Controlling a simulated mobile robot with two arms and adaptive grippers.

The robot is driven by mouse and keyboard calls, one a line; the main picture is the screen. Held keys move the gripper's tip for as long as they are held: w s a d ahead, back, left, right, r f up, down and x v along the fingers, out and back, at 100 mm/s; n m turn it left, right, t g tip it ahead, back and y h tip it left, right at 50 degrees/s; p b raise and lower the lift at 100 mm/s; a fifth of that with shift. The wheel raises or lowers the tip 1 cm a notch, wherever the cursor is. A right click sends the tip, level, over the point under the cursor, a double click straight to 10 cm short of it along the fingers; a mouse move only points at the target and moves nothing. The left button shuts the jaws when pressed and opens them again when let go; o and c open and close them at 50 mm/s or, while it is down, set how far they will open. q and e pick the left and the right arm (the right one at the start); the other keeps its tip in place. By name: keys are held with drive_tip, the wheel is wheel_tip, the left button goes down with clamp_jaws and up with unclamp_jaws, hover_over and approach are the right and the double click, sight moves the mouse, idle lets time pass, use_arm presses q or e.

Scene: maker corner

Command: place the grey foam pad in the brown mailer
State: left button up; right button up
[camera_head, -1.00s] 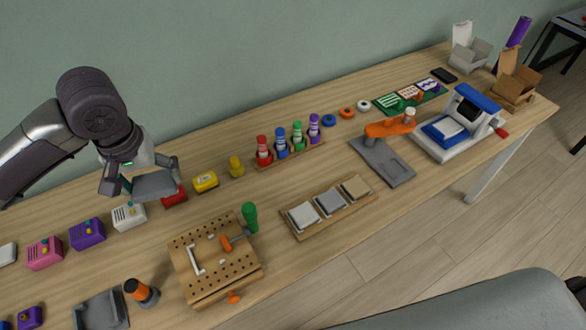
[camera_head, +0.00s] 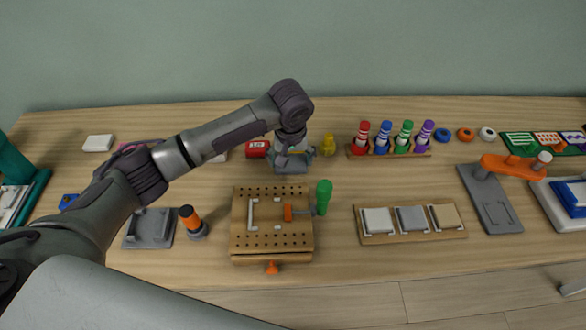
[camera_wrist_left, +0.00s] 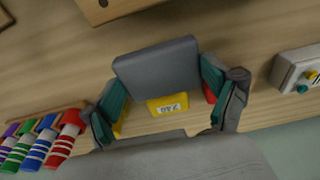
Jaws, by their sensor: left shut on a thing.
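My left gripper (camera_head: 291,158) is shut on the grey foam pad (camera_head: 290,168) and holds it over the back part of the table, just right of the red box. In the left wrist view the pad (camera_wrist_left: 158,68) is a plain grey slab between the teal fingertips of the left gripper (camera_wrist_left: 158,88). A yellow box (camera_wrist_left: 168,104) labelled 240 shows past the pad's edge. The brown mailer is in neither current view. In the earlier head view an open brown carton stands at the table's far right end. My right gripper is not in view.
The pegboard block (camera_head: 272,222) lies in front. A marker rack (camera_head: 388,150) and a wooden tray of pads (camera_head: 410,236) lie to the right, then the orange-armed press (camera_head: 510,166).

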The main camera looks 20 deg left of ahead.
sight(290, 178)
use_arm(q)
drive_tip(key=shift+f, duration=2.15)
drive_tip(key=shift+f, duration=0.15)
drive_tip(key=o, duration=0.5)
